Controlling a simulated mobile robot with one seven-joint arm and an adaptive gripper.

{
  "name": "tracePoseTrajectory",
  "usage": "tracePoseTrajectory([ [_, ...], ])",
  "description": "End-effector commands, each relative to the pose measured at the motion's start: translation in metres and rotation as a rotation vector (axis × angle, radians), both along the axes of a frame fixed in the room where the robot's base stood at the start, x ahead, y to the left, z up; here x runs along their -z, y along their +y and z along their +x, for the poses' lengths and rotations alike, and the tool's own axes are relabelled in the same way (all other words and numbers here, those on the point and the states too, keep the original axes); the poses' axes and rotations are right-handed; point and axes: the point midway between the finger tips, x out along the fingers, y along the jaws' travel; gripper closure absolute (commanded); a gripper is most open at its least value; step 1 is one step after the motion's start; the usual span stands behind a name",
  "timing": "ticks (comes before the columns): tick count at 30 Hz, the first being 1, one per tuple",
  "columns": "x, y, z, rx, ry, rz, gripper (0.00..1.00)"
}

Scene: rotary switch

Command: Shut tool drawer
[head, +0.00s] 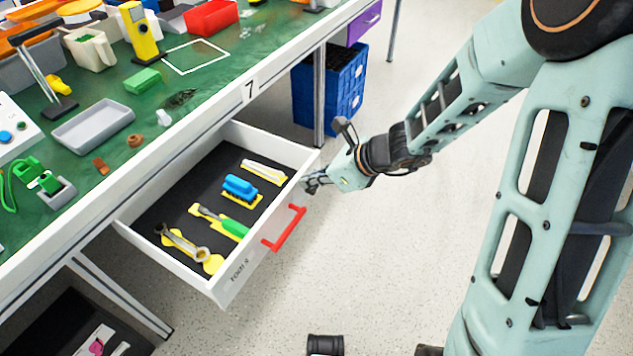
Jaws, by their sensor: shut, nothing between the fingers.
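The white tool drawer (145,227) under the green workbench is pulled open. A red handle (284,228) is on its front panel. On its dark liner lie a wrench (181,241), a green-handled tool (235,228), a blue brush-like item (240,187) and a pale item (264,170) on yellow shapes. My gripper (308,186) is shut and empty at the right end of the drawer front, beyond the red handle. I cannot tell whether it touches the panel.
The green bench top (215,100) holds a grey tray (93,126), a green block (142,81), a yellow device (139,33) and a red bin (211,17). Blue crates (345,90) stand beneath, behind a bench leg. The floor (390,250) right of the drawer is largely clear.

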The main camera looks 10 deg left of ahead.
Motion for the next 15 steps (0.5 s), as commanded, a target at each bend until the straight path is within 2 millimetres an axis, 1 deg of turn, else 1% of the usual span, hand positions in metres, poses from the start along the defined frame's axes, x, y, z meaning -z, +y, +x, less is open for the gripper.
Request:
tracePoseTrajectory([
  [10,0.0,0.003,0.001,-0.001,-0.001,0.0,1.0],
  [13,0.0,0.009,0.004,-0.002,-0.001,0.0,1.0],
  [15,0.0,0.018,0.007,-0.004,0.0,0.001,1.0],
])
